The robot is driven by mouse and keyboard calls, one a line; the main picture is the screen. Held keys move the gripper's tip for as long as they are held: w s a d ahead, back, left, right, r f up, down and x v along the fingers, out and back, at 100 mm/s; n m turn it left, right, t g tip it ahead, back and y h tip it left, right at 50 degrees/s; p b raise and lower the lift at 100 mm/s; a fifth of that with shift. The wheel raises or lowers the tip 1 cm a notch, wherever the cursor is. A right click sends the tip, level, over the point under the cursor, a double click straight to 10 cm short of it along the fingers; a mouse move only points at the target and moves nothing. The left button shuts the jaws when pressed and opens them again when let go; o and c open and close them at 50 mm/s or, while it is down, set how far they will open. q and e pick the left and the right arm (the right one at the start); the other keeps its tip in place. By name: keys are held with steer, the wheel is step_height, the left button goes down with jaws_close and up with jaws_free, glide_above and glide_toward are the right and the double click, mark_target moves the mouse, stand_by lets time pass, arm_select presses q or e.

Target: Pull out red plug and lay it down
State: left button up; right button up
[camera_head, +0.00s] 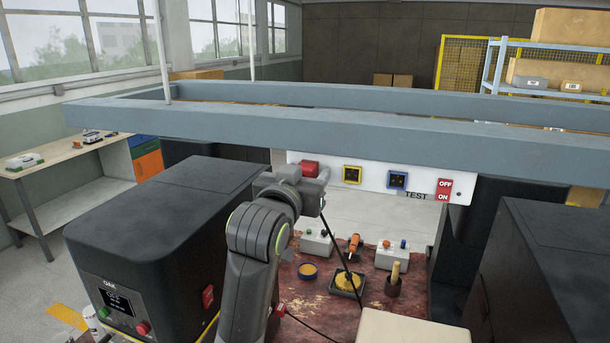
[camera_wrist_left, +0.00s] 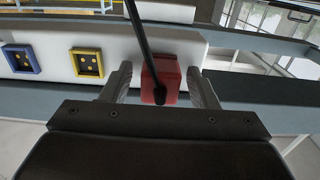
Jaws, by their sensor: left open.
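The red plug (camera_head: 310,168) sits at the left end of the white panel (camera_head: 374,183), and its socket is hidden behind it. In the left wrist view the plug (camera_wrist_left: 168,74) is between the fingers of my left gripper (camera_wrist_left: 160,88), with a visible gap on each side. The gripper is open. In the head view my left gripper (camera_head: 312,184) is just in front of and below the plug. A black cable (camera_head: 342,252) runs from the plug down towards the table. My right gripper is not in view.
A yellow socket (camera_head: 352,174) and a blue socket (camera_head: 397,180) are right of the plug. Grey-blue beams (camera_head: 300,126) cross above. A black machine (camera_head: 165,235) stands left.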

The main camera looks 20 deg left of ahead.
arm_select(q)
steer(key=shift+c, duration=0.2)
stand_by(0.3)
jaws_close()
steer(key=shift+s+f, duration=0.15)
steer(key=shift+s, duration=0.1)
steer(key=s, duration=0.2)
steer(key=shift+s, duration=0.3)
steer(key=shift+s, duration=0.1)
steer(key=shift+s+a, duration=0.1)
steer(key=shift+s, duration=1.25)
